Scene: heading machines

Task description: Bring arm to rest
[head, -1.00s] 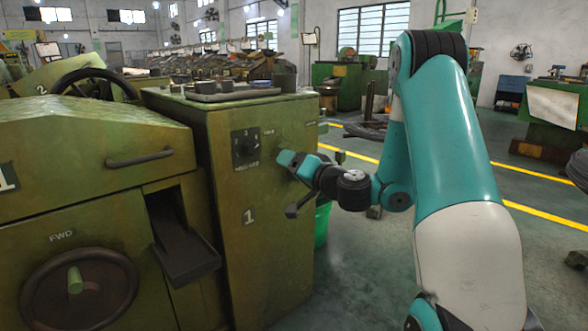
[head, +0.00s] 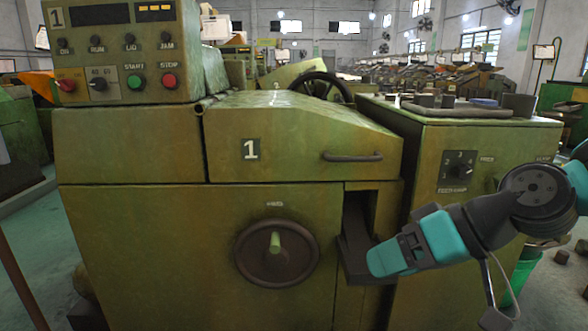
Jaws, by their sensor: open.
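My gripper (head: 385,262) shows in the head view at the lower right, at the end of my teal and dark grey arm. It points left and overlaps the dark chute (head: 354,240) of the green machine marked 1 (head: 150,235). It is open, with nothing seen in it. I cannot tell whether it touches the chute. The rest of the arm runs out of the picture at the right edge.
The machine carries a handwheel (head: 277,252), a control panel (head: 125,55) with buttons, and a feed clamp dial (head: 457,172). Small dark parts lie on the cabinet top (head: 440,118). A green bucket (head: 519,272) stands behind my arm. Dark blocks (head: 561,257) lie on the floor at right.

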